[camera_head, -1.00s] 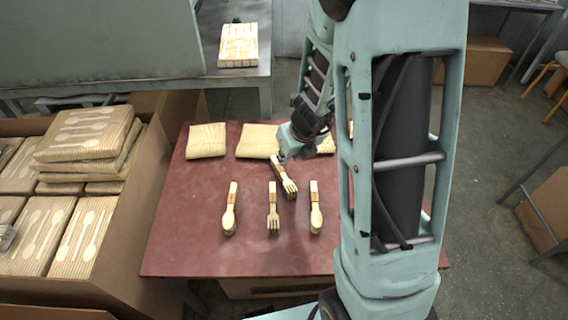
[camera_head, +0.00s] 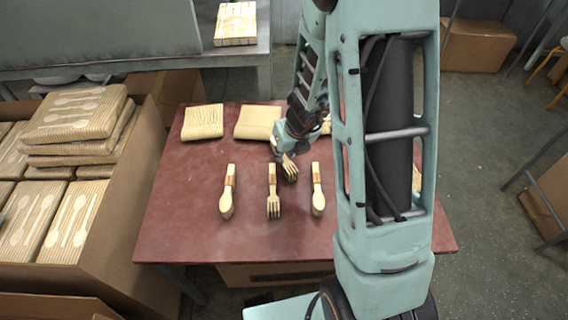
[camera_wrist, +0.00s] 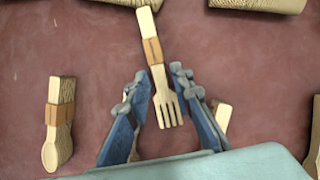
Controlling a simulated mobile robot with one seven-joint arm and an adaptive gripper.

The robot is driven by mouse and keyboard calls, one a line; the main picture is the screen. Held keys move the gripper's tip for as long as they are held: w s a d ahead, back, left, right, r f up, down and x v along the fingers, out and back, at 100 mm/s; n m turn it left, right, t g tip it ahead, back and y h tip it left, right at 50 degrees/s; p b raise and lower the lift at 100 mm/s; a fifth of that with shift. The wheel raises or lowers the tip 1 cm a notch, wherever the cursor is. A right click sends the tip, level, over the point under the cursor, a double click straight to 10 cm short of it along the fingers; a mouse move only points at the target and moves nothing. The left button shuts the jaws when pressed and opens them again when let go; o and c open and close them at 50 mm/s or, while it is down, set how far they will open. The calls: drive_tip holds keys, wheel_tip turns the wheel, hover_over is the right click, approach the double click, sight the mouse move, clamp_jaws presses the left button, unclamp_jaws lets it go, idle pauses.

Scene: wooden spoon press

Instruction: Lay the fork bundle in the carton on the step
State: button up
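My gripper (camera_wrist: 160,78) is shut on the pale wooden fork bundle (camera_wrist: 154,60), near the neck below its brown band. The tines point back between the fingers and the handle points away. The bundle looks larger than its neighbours, so it seems held above the table. In the head view the fork bundle (camera_head: 290,171) shows tines down below my gripper (camera_head: 284,153), its upper part mostly hidden. A second fork bundle (camera_head: 273,205) lies on the red table between two spoon bundles (camera_head: 227,200) (camera_head: 317,195). I cannot identify the carton on the step in these views.
The red table (camera_head: 200,235) has a bare front strip. Paper-coloured packs (camera_head: 202,122) lie along its back. A large carton (camera_head: 130,235) full of utensil packs stands left. Boxes (camera_head: 478,45) (camera_head: 550,205) stand right. My arm hides the table's right side.

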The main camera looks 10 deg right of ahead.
sight(284, 157)
drive_tip(key=b+x, duration=0.1)
drive_tip(key=x, duration=0.2)
drive_tip(key=shift+f, duration=0.15)
drive_tip(key=shift+c, duration=0.4)
clamp_jaws()
